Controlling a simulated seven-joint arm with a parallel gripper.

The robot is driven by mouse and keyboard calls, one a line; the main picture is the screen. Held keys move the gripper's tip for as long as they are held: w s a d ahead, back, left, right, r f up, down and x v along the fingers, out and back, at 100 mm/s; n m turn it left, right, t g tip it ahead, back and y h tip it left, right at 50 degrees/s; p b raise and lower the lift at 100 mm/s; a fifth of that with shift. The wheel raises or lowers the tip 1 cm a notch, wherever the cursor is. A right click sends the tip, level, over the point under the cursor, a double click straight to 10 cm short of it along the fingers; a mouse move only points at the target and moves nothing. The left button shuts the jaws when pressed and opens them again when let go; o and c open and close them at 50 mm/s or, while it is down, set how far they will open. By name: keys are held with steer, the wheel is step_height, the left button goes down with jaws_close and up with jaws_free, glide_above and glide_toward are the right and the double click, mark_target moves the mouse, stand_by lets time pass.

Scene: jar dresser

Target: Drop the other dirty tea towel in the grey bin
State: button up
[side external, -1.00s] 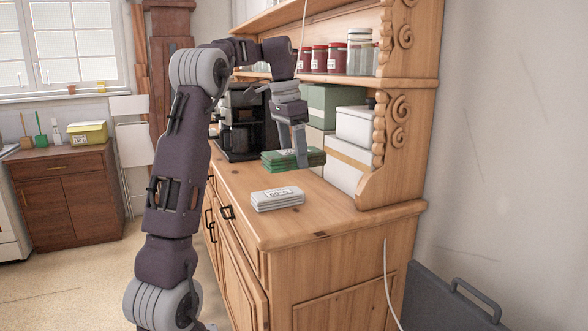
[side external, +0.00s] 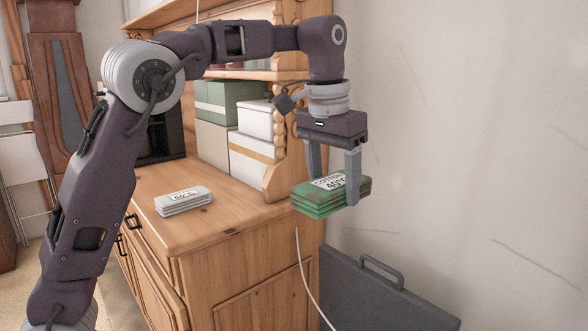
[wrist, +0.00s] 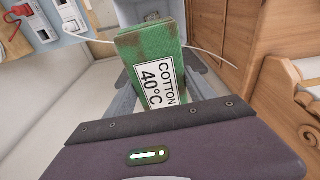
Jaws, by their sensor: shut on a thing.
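My gripper (side external: 333,188) is shut on a folded green tea towel (side external: 330,200) and holds it in the air past the dresser's right end. The towel has brownish stains and a white label reading "COTTON 40°C". It also shows in the wrist view (wrist: 152,50), between the fingers. A dark grey object with a handle (side external: 375,295) stands low by the wall, below and right of the towel; I cannot tell whether it is the grey bin. A pale grey surface (wrist: 138,12) shows behind the towel in the wrist view, mostly hidden.
A folded pale towel stack (side external: 184,201) with a label lies on the wooden dresser top (side external: 225,225). Boxes (side external: 255,120) stand at the back of the dresser. A white cable (side external: 308,285) hangs by its end. Sockets with a red plug (wrist: 22,10) show in the wrist view.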

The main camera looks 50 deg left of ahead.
steer(key=d+f, duration=0.2)
steer(key=f, duration=2.8)
steer(key=d+f, duration=0.1)
steer(key=f, duration=2.9)
steer(key=shift+s+d+f, duration=0.35)
steer(key=shift+d+f, duration=0.05)
steer(key=o, duration=1.5)
steer(key=shift+c, duration=0.2)
